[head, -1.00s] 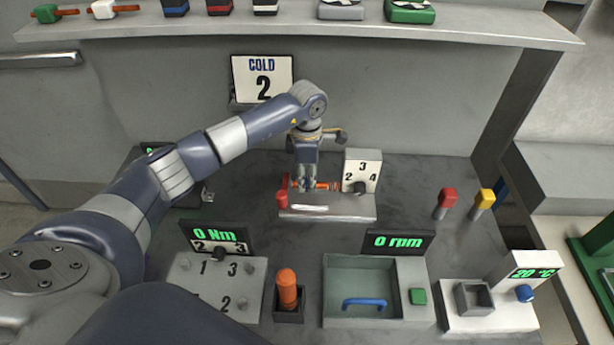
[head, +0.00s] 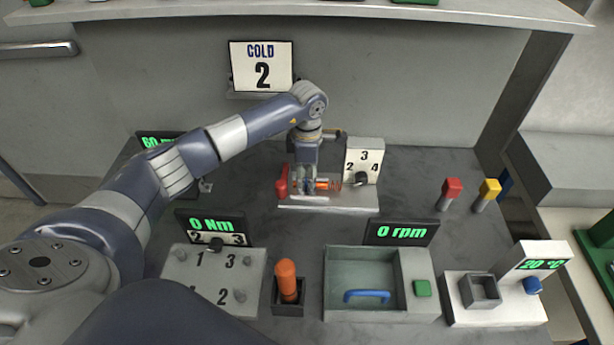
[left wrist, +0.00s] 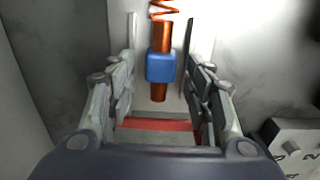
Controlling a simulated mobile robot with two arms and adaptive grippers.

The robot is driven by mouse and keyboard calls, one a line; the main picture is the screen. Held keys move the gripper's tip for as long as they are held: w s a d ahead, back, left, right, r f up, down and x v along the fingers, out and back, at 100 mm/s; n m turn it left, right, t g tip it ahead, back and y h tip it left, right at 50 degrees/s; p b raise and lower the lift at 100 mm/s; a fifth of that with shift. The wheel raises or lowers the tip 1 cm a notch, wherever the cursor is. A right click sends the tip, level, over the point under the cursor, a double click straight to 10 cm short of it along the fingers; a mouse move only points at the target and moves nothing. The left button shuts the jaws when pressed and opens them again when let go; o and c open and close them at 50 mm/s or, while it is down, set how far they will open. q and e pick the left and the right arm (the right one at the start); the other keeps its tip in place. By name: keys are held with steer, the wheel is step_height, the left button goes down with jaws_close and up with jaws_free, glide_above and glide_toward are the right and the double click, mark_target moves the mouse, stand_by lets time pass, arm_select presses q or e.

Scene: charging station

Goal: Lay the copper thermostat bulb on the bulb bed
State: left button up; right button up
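A copper bulb with a coil at one end and a blue sleeve (left wrist: 161,67) lies between the fingers of my left gripper (left wrist: 160,45) in the left wrist view. Gaps show on both sides of the sleeve, so the gripper is open around it. In the head view my left gripper (head: 305,190) points down over a pale fixture (head: 330,204), and the copper bulb (head: 325,184) shows beside its fingers. The fixture has a red part (head: 282,183) at its left and a numbered dial block (head: 364,158) at its right. I cannot tell which part is the bulb bed. My right gripper is not in view.
In front stand a numbered panel (head: 205,278), an orange-handled tool in a holder (head: 287,282), a tray with a blue handle (head: 340,262) and a small station reading 20 °C (head: 514,300). Red (head: 452,188) and yellow (head: 489,190) knobs stand right. The back right tabletop is clear.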

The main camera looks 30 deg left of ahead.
arm_select(q)
step_height(320, 180, up, 12)
stand_by(0.7)
